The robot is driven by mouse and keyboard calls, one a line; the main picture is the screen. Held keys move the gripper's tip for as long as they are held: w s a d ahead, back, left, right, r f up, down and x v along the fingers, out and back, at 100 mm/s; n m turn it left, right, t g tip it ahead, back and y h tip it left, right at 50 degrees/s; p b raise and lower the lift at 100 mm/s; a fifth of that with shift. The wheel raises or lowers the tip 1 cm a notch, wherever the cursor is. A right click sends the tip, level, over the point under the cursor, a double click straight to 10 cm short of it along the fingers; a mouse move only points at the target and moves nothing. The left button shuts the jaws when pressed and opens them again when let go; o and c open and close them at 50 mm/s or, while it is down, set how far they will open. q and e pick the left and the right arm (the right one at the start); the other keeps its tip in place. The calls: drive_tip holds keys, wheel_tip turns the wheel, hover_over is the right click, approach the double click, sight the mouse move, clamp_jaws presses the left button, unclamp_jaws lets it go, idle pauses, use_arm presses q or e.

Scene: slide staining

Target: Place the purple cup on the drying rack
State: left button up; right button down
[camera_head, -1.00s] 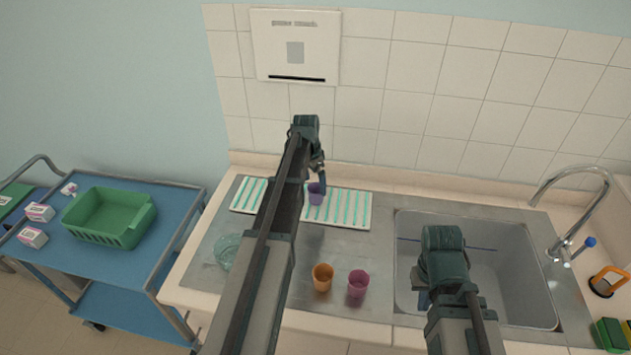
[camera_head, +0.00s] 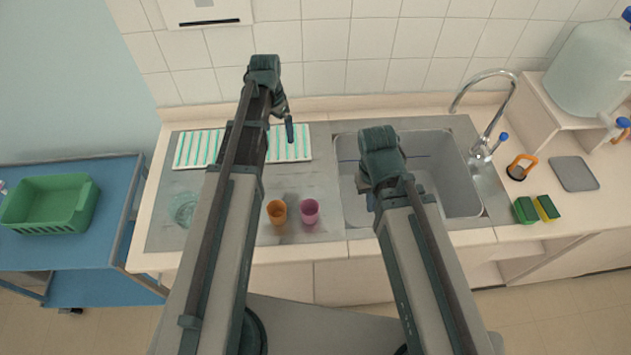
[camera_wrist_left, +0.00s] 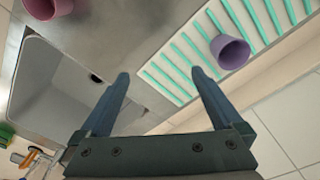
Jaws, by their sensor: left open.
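The purple cup (camera_wrist_left: 230,52) rests on the white drying rack with green bars (camera_wrist_left: 258,22) in the left wrist view and looks upright. In the head view my left arm hides the cup, while the rack (camera_head: 290,145) shows on the counter left of the sink. My left gripper (camera_wrist_left: 160,75) is open and empty, with its fingers apart from the cup. In the head view it (camera_head: 290,130) hangs by the rack's right end. My right gripper (camera_head: 371,200) is over the sink, its fingers mostly hidden by its own wrist.
An orange cup (camera_head: 277,212) and a pink cup (camera_head: 311,211) stand in front of the rack. A clear glass dish (camera_head: 184,210) is at the left. The sink (camera_head: 455,190) and faucet (camera_head: 485,140) lie to the right. A green basket (camera_head: 50,205) sits on the blue cart.

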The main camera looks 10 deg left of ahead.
use_arm(q)
drive_tip(key=s+d+n+y, duration=0.1)
drive_tip(key=s+d, duration=1.6)
drive_tip(key=s, duration=0.3)
drive_tip(key=shift+s+n+g+y, duration=0.25)
drive_tip(key=shift+n+g+y, duration=0.05)
drive_tip(key=shift+s, duration=0.1)
use_arm(e)
drive_tip(key=shift+s, duration=0.15)
